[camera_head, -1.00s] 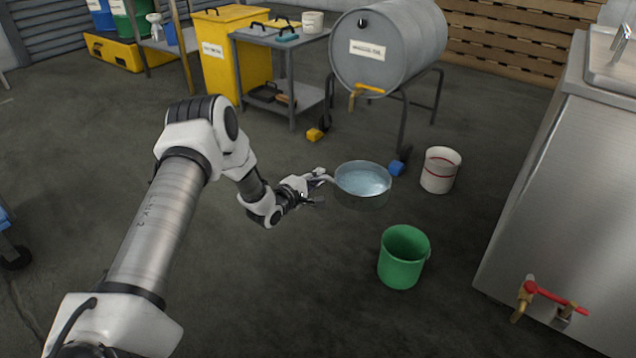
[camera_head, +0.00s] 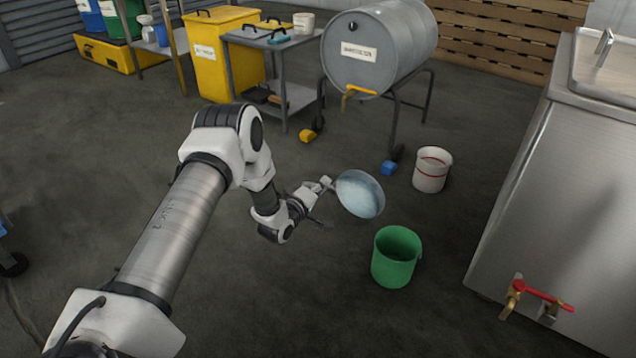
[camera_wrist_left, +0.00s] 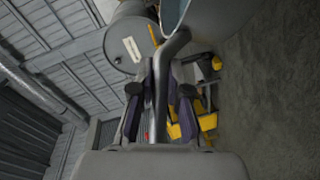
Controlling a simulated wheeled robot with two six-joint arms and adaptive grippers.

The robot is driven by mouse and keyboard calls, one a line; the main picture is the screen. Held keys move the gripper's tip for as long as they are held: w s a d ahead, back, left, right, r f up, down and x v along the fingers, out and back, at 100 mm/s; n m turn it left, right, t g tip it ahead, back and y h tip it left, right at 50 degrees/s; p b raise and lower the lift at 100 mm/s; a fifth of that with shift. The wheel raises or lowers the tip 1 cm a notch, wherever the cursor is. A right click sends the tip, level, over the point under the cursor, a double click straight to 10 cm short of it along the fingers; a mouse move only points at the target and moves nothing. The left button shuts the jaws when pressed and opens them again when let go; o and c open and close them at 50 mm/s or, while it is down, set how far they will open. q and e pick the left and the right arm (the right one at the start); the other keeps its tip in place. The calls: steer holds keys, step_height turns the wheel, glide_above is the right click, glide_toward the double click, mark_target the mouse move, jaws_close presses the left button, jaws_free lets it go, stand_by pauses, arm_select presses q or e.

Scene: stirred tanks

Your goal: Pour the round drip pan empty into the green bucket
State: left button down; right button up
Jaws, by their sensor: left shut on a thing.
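The round drip pan (camera_head: 360,194) is a metal pan with pale bluish liquid showing inside. It is held in the air and tilted to the right, towards the green bucket (camera_head: 394,262). My left gripper (camera_head: 326,188) is shut on its handle, at the pan's left side. In the left wrist view the handle (camera_wrist_left: 163,85) runs between the fingers, and the pan (camera_wrist_left: 205,18) is cut off at the top edge. The green bucket stands upright on the floor, below and right of the pan. No stream between pan and bucket can be made out. My right gripper is not in view.
A white bucket with red bands (camera_head: 432,170) stands behind the green bucket. A grey drum (camera_head: 375,50) lies on a wheeled stand behind the pan. A steel tank (camera_head: 545,190) with a red-handled tap (camera_head: 540,295) stands at right. The floor in front is clear.

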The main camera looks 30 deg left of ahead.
arm_select(q)
steer(key=d+r+m+t+y+p, duration=0.1)
steer(key=d+r+m+p, duration=0.1)
steer(key=d+m, duration=1.3)
steer(key=shift+s+d+r+t, duration=0.4)
steer(key=shift+s+d+r, duration=0.1)
steer(key=shift+d, duration=5.8)
